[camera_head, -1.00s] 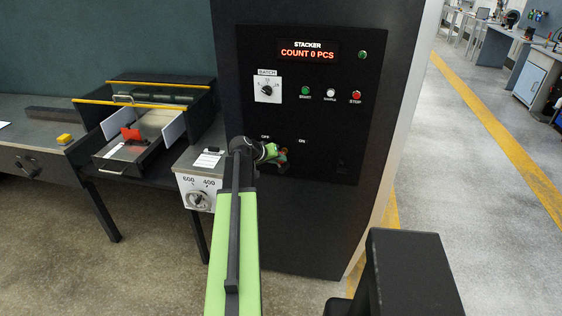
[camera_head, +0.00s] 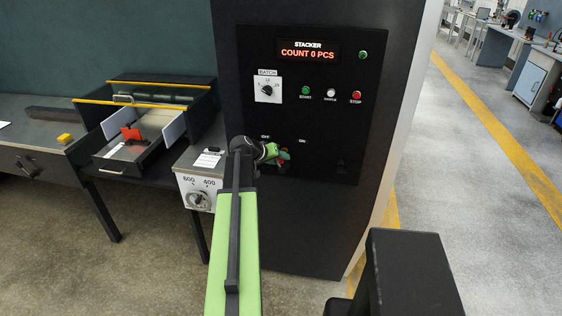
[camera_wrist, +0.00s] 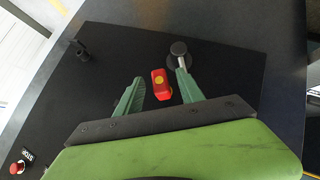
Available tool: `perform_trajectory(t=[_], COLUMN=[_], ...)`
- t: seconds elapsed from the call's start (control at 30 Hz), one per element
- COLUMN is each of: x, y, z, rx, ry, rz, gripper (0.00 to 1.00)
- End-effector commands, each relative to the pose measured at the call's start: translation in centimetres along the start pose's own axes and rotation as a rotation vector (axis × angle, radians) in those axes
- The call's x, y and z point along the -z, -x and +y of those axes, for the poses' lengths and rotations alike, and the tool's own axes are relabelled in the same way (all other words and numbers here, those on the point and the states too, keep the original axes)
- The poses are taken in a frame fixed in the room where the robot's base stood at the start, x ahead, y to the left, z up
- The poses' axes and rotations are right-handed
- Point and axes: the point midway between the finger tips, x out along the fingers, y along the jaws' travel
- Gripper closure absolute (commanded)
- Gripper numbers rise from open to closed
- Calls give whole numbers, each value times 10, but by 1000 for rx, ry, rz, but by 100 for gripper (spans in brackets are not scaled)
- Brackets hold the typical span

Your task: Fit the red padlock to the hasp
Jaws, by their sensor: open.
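The red padlock (camera_wrist: 161,84), with a yellow round spot on its face, is between the fingers of my gripper (camera_wrist: 160,82) in the wrist view. The green fingers are open, with a small gap on each side of it. A round grey knob on a stem (camera_wrist: 179,52) stands close to the right fingertip. I cannot tell which part is the hasp or what bears the padlock; its shackle is not clear. In the head view my gripper (camera_head: 276,153) is at the lower left of the stacker panel, just below the OFF label, and mostly hides the padlock.
The dark stacker panel (camera_head: 322,115) carries a batch dial (camera_head: 267,89), buttons and a red STOP button (camera_head: 356,96). A small dark fitting (camera_head: 342,163) juts from its lower right.

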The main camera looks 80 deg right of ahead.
Motion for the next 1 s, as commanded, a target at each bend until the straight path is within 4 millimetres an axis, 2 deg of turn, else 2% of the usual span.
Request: perform_trajectory(t=[0.13,0.23,0.37,0.7,0.83,1.0], x=[0,1,3,4,3,1], y=[2,13,45,140,163,175], z=[0,2,4,3,1,-1], rx=[0,1,2,2,1,0], ry=[0,0,2,1,1,1], rz=[0,0,0,1,1,1], gripper=[55,55,55,55,55,55])
